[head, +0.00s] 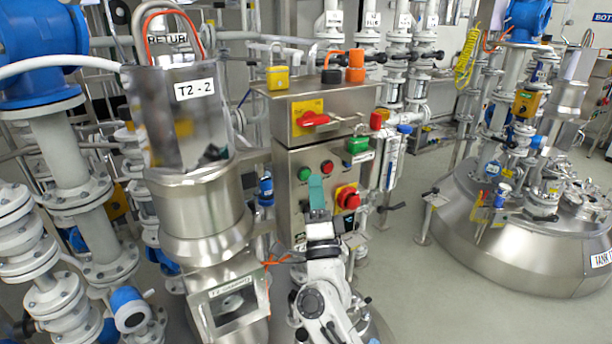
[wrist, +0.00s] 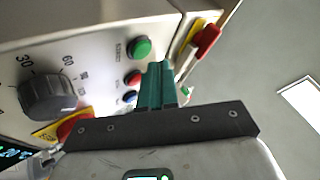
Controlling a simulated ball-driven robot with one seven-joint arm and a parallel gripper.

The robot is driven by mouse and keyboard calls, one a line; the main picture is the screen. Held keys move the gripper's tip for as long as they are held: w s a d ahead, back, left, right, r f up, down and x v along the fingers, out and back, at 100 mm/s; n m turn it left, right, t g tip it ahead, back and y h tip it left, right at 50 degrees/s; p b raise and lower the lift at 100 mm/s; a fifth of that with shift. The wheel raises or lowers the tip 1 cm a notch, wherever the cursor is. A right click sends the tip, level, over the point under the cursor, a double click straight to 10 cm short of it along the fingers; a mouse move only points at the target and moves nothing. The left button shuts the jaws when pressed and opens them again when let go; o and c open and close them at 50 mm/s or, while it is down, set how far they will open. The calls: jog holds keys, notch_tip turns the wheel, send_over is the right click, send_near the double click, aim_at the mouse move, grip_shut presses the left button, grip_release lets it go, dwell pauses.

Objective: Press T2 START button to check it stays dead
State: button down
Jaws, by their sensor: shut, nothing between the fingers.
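The steel control box (head: 345,165) stands at the centre of the head view. Its green button (head: 304,173) and red button (head: 326,166) sit side by side on the front. The green button is also clear in the wrist view (wrist: 139,47), with the red button (wrist: 133,77) and a blue button (wrist: 130,97) in line below it; the lettering beside them is too small to read surely. My gripper (head: 316,182) has teal fingers, shut and empty, in front of the panel. In the wrist view the fingertips (wrist: 156,68) appear just right of the red button; I cannot tell the gap to the panel.
A red emergency stop (head: 348,198) on yellow is right of my gripper. A red switch handle (head: 313,119) sits above, and a green padlock (head: 358,145) hangs at right. A black knob (wrist: 48,97) shows in the wrist view. The T2-2 vessel (head: 190,205) stands close at left.

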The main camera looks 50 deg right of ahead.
jog(key=shift+w, duration=0.15)
jog(key=shift+w+d, duration=0.1)
jog(key=shift+w, duration=0.2)
jog(key=shift+w+d, duration=0.1)
jog(key=shift+w, duration=0.25)
dwell(0.8)
jog(key=shift+s, duration=0.1)
jog(key=shift+s+a, duration=0.2)
jog(key=shift+s, duration=0.5)
jog(key=shift+s+a+p, duration=0.25)
jog(key=shift+s, duration=0.55)
jog(key=shift+s+a+p, duration=0.2)
jog(key=shift+s, duration=0.6)
jog(key=shift+s+a+p, duration=0.25)
jog(key=shift+s, duration=0.55)
